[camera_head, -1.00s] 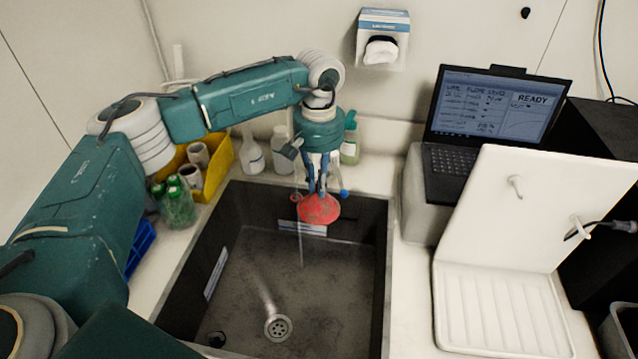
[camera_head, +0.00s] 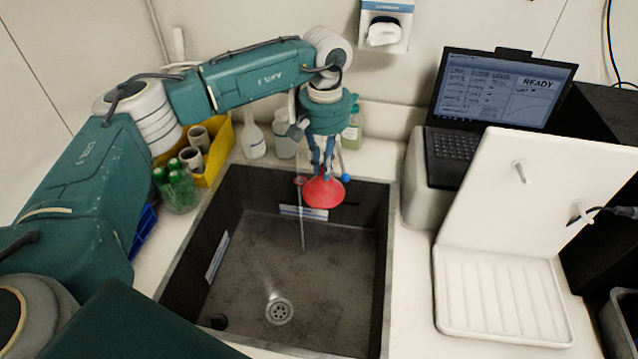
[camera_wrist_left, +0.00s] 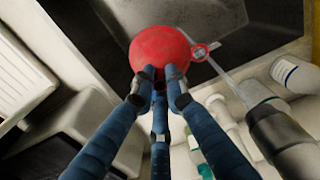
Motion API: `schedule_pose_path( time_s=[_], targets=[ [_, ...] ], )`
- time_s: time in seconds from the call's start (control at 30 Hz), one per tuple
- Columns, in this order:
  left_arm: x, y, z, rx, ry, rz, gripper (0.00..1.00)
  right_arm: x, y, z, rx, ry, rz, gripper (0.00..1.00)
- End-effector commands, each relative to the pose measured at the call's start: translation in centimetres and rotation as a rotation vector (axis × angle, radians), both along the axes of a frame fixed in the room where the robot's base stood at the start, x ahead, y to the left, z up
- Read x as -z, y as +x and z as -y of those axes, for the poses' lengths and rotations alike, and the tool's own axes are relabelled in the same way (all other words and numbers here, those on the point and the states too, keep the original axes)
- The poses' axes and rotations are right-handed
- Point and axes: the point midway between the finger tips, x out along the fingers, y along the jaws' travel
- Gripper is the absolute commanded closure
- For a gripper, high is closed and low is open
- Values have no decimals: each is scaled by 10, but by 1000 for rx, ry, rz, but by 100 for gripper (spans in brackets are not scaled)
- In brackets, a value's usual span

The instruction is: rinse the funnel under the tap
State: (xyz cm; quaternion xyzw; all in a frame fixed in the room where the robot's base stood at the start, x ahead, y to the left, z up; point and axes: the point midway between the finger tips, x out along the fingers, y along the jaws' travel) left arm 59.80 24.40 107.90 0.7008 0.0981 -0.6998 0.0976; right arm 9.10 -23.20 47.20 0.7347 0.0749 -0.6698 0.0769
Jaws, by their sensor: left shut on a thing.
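The red funnel (camera_head: 323,193) hangs over the back part of the dark sink (camera_head: 235,262), wide side down in the head view. My left gripper (camera_head: 322,172) is shut on its narrow upper part; the funnel also fills the upper middle of the left wrist view (camera_wrist_left: 160,48), at the fingertips (camera_wrist_left: 160,76). The grey tap (camera_wrist_left: 262,108) stands beside the gripper in the left wrist view, its thin spout reaching past the funnel. A thin pale vertical line, perhaps water, runs down just left of the funnel in the head view, apart from it. My right gripper is out of view.
A yellow bin (camera_head: 222,150) with tubes, a jar with green caps (camera_head: 178,190) and several bottles (camera_head: 254,140) line the left and back of the sink. A laptop (camera_head: 500,90) and white drying rack (camera_head: 500,300) stand right. The sink's front is clear.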

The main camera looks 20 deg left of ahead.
Motion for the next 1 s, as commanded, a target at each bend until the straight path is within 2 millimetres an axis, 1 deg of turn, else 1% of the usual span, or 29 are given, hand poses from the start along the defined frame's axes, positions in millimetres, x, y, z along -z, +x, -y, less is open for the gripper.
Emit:
schedule_pose_path(
  time_s=[0.2,0.47,1.0],
  targets=[
    [0,-5,-6,0,0,0,100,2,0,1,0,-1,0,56],
    [0,-7,-5,1,0,0,100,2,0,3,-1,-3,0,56],
    [1,-40,20,3,-1,0,100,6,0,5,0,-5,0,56]
  ],
)
